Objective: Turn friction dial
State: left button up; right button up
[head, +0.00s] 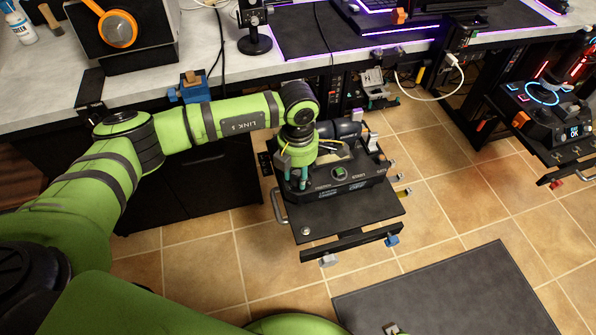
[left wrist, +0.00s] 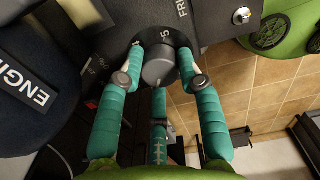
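The friction dial (left wrist: 160,68) is a grey knob on a black round base, beside white lettering starting "FR". It sits on the dark throttle console (head: 345,188) on a small stand. My left gripper (head: 297,180) points down at the console's left part in the head view and hides the dial there. In the left wrist view its teal fingers (left wrist: 162,62) stand on both sides of the dial, with a third finger below. They are very close to the knob; I cannot tell whether they touch it.
A dark lever handle marked "ENGI" (left wrist: 35,95) is close by at the left of the left wrist view. The stand's tray (head: 350,222) has a handle at its left. A desk (head: 190,60) runs behind my arm. A dark mat (head: 450,295) lies on the tiled floor.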

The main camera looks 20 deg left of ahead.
pick_arm(q)
jog(key=shift+f+m+b, duration=0.1)
jog(key=shift+m+b, duration=0.2)
pick_arm(e)
jog(key=shift+f, duration=0.15)
pick_arm(q)
jog(key=shift+m, duration=0.3)
jog(key=shift+f+m+b, duration=0.1)
jog(key=shift+m+b, duration=0.85)
jog(key=shift+m, duration=0.15)
jog(key=m+b, duration=0.2)
jog(key=m, duration=0.1)
jog(key=shift+m, duration=0.3)
jog(key=m+b, duration=0.2)
jog(key=m, duration=0.1)
jog(key=shift+m, duration=0.3)
jog(key=shift+s+m+b, duration=0.1)
jog(key=shift+m+b, duration=0.4)
jog(key=shift+m, duration=0.2)
pick_arm(e)
notch_tip(320, 180, up, 15)
jog(key=w, duration=0.2)
jog(key=shift+a+f, duration=0.2)
jog(key=shift+a, duration=0.05)
pick_arm(q)
jog(key=o, duration=1.2)
jog(key=shift+c, duration=0.2)
